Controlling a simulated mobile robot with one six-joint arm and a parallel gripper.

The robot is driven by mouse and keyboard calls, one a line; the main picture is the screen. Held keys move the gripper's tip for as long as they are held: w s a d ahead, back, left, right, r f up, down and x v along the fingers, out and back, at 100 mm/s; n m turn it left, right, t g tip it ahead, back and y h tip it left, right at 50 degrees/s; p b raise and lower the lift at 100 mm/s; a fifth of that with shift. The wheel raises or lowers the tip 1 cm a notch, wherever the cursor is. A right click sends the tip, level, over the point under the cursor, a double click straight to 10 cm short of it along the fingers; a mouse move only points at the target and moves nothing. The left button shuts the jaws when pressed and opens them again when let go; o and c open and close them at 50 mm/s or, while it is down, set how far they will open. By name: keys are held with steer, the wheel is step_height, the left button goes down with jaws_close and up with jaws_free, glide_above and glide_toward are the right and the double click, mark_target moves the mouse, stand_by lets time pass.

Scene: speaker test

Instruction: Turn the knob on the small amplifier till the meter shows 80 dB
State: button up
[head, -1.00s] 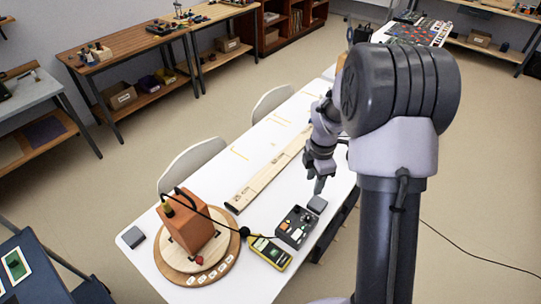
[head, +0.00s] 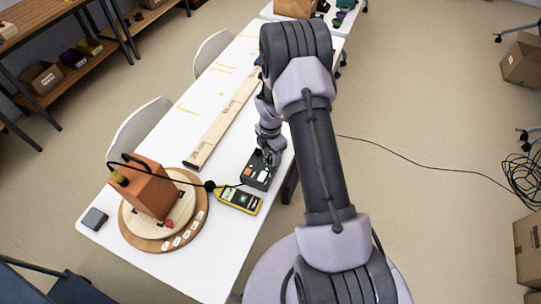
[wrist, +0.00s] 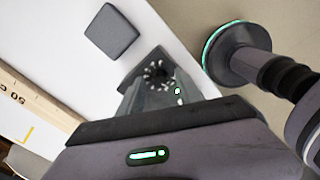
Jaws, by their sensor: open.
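The small amplifier (head: 255,178) is a dark box on the white table, partly hidden by my gripper. In the wrist view its knob (wrist: 157,72) shows with pale marks around it, and a small green light is beside it. My gripper (head: 268,157) is open and points down over the amplifier. In the wrist view the fingers are close around the knob's area; I cannot tell whether they touch it. The yellow meter (head: 239,201) lies beside the amplifier; its reading is too small to read.
An orange speaker box (head: 148,190) stands on a round wooden board (head: 190,216), with a black cable running toward the meter. A long wooden rule (head: 222,123) lies behind. Small grey blocks lie on the table, one at its left corner (head: 94,219) and one near the amplifier (wrist: 112,33).

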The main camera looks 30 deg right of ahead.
jaws_close()
stand_by(0.4)
